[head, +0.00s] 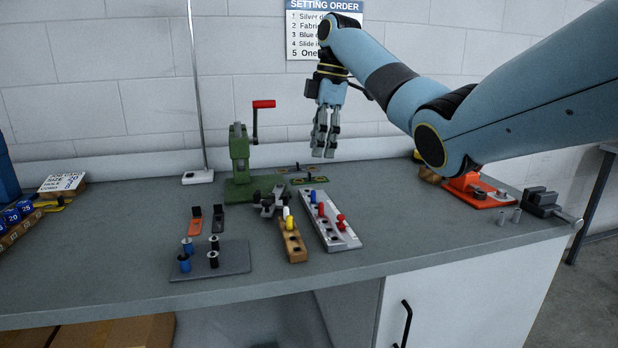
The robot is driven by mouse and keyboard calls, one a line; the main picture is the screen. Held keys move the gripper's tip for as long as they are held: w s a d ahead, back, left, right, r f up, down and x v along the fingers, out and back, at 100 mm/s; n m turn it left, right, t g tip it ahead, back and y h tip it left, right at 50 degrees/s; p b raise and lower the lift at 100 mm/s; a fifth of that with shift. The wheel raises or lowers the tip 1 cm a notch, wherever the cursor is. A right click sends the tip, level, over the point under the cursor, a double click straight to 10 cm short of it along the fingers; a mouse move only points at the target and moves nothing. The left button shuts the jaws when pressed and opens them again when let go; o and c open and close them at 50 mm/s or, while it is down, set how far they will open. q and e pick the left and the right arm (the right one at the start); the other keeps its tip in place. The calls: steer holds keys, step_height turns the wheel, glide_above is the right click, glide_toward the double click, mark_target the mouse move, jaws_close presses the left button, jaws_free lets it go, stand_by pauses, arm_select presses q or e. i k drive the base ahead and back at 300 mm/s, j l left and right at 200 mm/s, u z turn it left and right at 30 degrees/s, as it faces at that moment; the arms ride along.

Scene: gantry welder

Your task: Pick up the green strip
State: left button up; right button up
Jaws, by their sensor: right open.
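A thin green strip (310,180) with yellowish marks lies flat on the grey bench, to the right of the green hand press. A similar dark strip (296,168) with lighter ends lies just behind it. My right gripper (325,152) hangs fingers down above the bench, a little higher than the strips and slightly to their right in the picture. It is open and nothing shows between its fingers. My left gripper is not in view.
The green press (239,155) with its red-handled lever stands left of the strips. A grey rack (340,232) and a wooden block (293,243) with coloured pegs stand in front. An orange tool (478,190) and a small vise (541,202) are at right.

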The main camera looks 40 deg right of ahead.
mark_target(309, 180)
steer(key=i+l, duration=0.5)
steer(key=l, duration=0.15)
steer(key=i+l, duration=0.5)
steer(key=l, duration=0.15)
